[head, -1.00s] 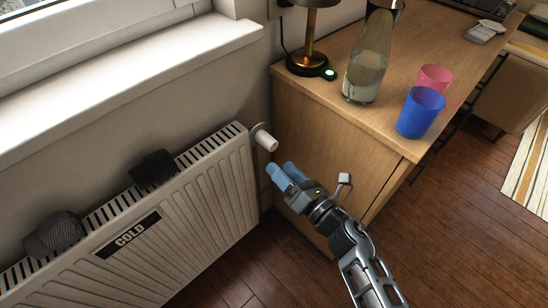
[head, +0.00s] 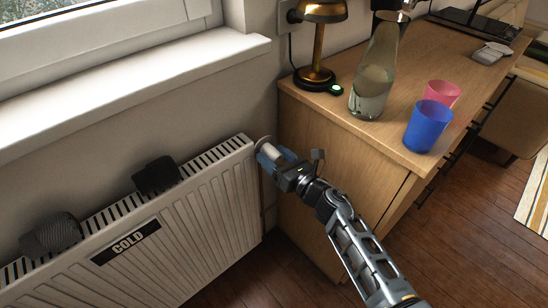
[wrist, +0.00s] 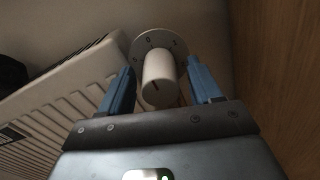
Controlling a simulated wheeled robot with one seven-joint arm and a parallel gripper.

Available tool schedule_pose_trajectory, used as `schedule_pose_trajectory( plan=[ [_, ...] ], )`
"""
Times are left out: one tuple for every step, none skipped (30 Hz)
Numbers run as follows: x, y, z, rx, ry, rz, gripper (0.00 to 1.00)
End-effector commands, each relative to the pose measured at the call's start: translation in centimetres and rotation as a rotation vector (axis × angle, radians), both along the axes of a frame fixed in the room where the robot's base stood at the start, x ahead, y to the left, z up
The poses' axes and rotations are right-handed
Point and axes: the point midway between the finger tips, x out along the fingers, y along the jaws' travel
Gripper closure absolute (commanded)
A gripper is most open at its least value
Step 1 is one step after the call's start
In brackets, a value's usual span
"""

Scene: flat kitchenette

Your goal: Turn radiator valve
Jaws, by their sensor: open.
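The white radiator valve knob (head: 268,152) sticks out at the right end of the radiator, partly hidden by my gripper in the head view. My gripper (head: 268,157) is at the valve with its blue fingers apart. In the wrist view, the valve knob (wrist: 158,80) stands between the two open fingers (wrist: 160,88), with a dark mark on its end. A small gap shows on each side of it. Behind it is a round white dial plate (wrist: 148,42) with dark markings. The white radiator (head: 190,225) carries a black "COLD" label (head: 126,243).
A wooden cabinet (head: 310,190) stands close to the right of the valve. On its top are a lamp (head: 316,75), a glass bottle (head: 372,85), a blue cup (head: 428,126) and a pink cup (head: 443,92). Two dark cloth items (head: 157,175) hang on the radiator. A windowsill (head: 130,90) juts above.

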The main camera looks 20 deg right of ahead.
Motion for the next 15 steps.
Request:
schedule_pose_trajectory(
  plan=[
    [0.23,0.08,0.01,-0.001,-0.001,0.001,0.36],
    [0.28,0.10,0.02,0.000,0.000,0.001,0.36],
    [0.33,0.12,0.04,0.000,-0.001,0.001,0.36],
    [0.34,0.12,0.05,0.000,-0.001,0.001,0.36],
    [0.34,0.12,0.06,0.001,-0.001,0.000,0.36],
    [0.33,0.12,0.06,0.001,-0.001,0.000,0.36],
    [0.32,0.12,0.06,0.001,-0.001,0.000,0.36],
    [0.32,0.12,0.06,0.001,-0.001,0.000,0.36],
    [0.31,0.11,0.06,0.001,-0.001,0.000,0.36],
    [0.31,0.11,0.06,0.001,-0.001,0.000,0.39],
    [0.31,0.11,0.06,0.001,-0.001,0.000,0.42],
    [0.30,0.10,0.05,0.001,-0.001,0.000,0.46],
    [0.30,0.10,0.05,0.001,-0.001,0.000,0.49],
    [0.30,0.10,0.05,0.001,-0.001,0.000,0.52],
    [0.30,0.10,0.05,0.001,-0.001,0.000,0.56]
  ],
)
